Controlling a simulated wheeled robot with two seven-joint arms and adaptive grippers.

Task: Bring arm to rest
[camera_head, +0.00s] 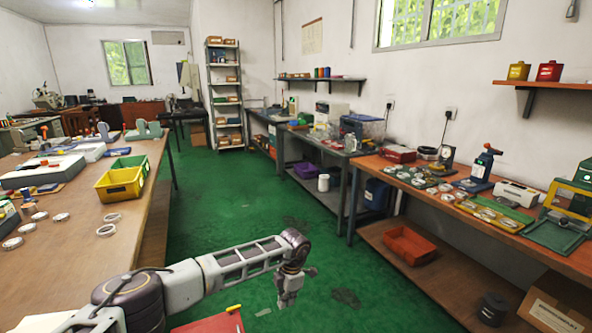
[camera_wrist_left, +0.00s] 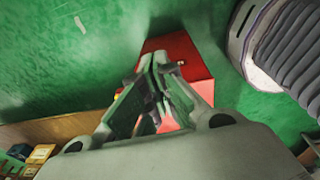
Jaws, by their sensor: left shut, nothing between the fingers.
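My left arm comes in from the lower left of the head view and reaches out over the green floor. Its gripper (camera_head: 288,290) hangs down at the end of the arm, shut and empty, over open floor between the left table and the right bench. In the left wrist view the gripper's fingers (camera_wrist_left: 155,75) are together with nothing between them. A red thing (camera_wrist_left: 180,55) lies beyond them, partly hidden by the fingers. My right gripper is in neither view.
The left wooden table (camera_head: 85,245) holds several rings, a yellow bin (camera_head: 120,186) and a green bin (camera_head: 130,162). The right bench (camera_head: 465,223) holds rings and tools; an orange tray (camera_head: 410,245) is on its lower shelf. A red object (camera_head: 212,325) is at the bottom edge. The green aisle is clear.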

